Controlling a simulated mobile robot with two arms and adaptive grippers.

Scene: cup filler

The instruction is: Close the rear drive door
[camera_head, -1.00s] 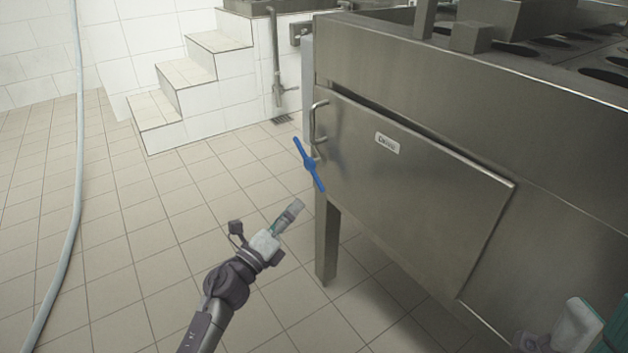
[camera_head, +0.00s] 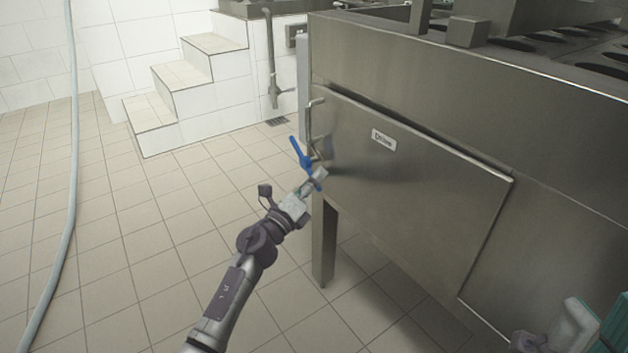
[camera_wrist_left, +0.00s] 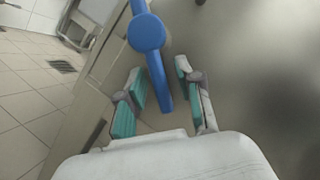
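The rear drive door (camera_head: 410,210) is a steel panel with a small label on the side of the steel machine. A dark gap shows along its top edge; I cannot tell how far it stands open. A blue lever handle (camera_head: 299,152) sits at its left edge, under a bent metal bar handle (camera_head: 311,120). My left gripper (camera_head: 320,179) is at the lever's lower end. In the left wrist view, its teal-padded fingers are open, one on each side of the lever's lower arm (camera_wrist_left: 158,82), with gaps visible. My right gripper (camera_head: 575,325) shows partly at the lower right; its fingers are unclear.
The steel machine (camera_head: 440,85) fills the right, with a leg (camera_head: 324,240) below the door's left corner. White tiled steps (camera_head: 180,75) and a pipe (camera_head: 271,60) stand behind. A grey hose (camera_head: 72,180) hangs at left. The tiled floor between is free.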

